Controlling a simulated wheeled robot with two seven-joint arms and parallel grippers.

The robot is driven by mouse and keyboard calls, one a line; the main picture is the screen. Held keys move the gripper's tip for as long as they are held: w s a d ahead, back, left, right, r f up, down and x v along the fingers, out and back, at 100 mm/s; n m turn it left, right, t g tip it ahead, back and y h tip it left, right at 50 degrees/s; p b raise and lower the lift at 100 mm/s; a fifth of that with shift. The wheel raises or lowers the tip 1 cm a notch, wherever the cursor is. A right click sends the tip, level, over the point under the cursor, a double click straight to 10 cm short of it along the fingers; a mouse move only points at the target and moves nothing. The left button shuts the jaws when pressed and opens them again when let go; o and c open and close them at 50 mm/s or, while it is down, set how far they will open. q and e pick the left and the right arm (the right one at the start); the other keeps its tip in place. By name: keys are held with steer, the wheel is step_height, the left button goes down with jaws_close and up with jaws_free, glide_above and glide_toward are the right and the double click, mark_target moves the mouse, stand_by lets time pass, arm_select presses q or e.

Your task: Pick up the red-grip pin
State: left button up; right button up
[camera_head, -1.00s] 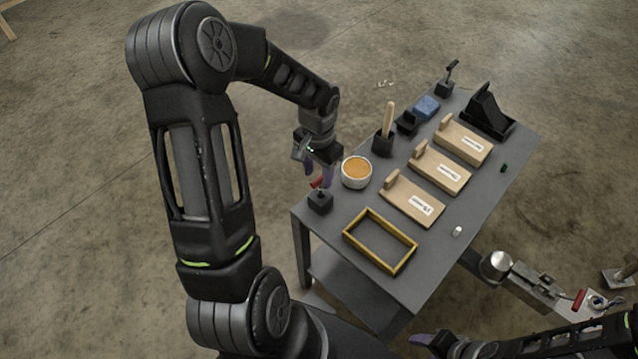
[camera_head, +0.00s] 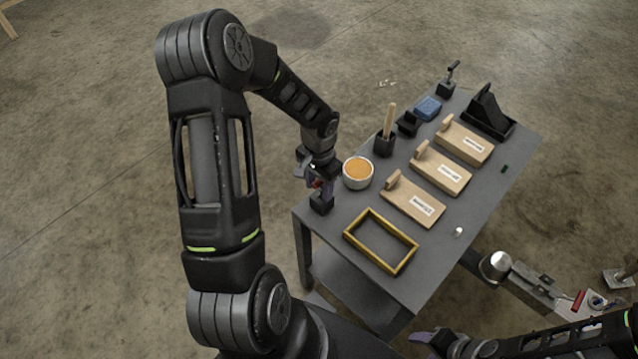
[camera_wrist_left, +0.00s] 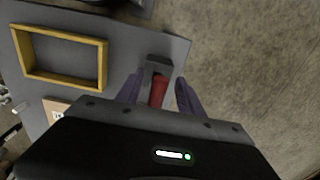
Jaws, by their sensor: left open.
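The red-grip pin (camera_wrist_left: 158,90) stands in a small black block (camera_head: 321,204) at the table's near left corner. Its red grip also shows as a small patch in the head view (camera_head: 317,184). My left gripper (camera_wrist_left: 158,97) is open, with one purple finger on each side of the red grip. In the wrist view gaps show between the fingers and the grip. The pin's lower part is hidden. My right gripper (camera_head: 424,338) shows only partly at the bottom of the head view, away from the pin; its opening is unclear.
A white bowl with orange contents (camera_head: 358,173) stands close right of my left gripper. A yellow frame (camera_head: 380,241), several wooden boards (camera_head: 414,200) and a black holder with a wooden handle (camera_head: 384,144) are on the grey table. A trailer coupling (camera_head: 535,286) is at lower right.

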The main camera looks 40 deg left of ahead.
arm_select(q)
steer(key=shift+d, duration=0.1)
steer(key=shift+c, duration=0.4)
steer(key=shift+w, duration=0.1)
jaws_close()
